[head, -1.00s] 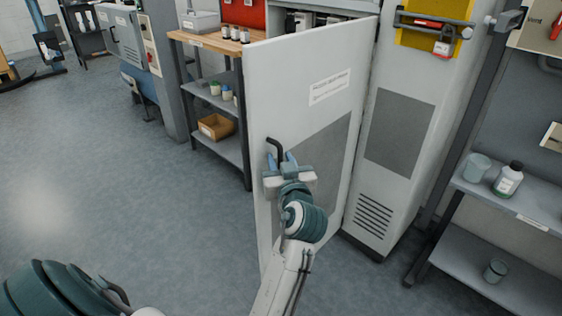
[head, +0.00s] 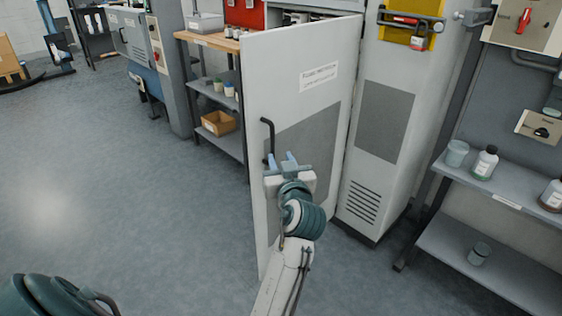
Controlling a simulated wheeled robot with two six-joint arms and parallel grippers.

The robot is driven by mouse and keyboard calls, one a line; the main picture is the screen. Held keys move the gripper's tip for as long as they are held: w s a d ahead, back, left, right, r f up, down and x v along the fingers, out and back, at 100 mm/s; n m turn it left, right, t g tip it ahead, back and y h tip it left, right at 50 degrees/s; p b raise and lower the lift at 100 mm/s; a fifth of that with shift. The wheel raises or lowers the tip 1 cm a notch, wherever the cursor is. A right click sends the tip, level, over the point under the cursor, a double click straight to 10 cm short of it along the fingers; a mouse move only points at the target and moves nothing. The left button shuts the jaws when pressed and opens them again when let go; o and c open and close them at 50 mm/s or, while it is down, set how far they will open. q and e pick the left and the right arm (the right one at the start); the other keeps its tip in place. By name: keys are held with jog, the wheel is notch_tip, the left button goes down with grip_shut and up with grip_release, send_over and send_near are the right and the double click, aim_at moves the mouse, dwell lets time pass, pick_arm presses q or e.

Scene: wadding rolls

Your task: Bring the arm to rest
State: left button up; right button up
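Whether a finger touches the handle cannot be told. The door stands swung open from the tall cabinet (head: 385,60), with a label near its top and a dark grey panel. My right gripper is not in view.
A shelf unit with a wooden top (head: 207,42) and a cardboard box (head: 218,123) stands behind the door. At the right, a grey shelf (head: 500,187) holds bottles and a cup (head: 456,153). The floor (head: 120,190) at left is clear.

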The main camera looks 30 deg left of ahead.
pick_arm(q)
jog(key=shift+s+d, duration=0.1)
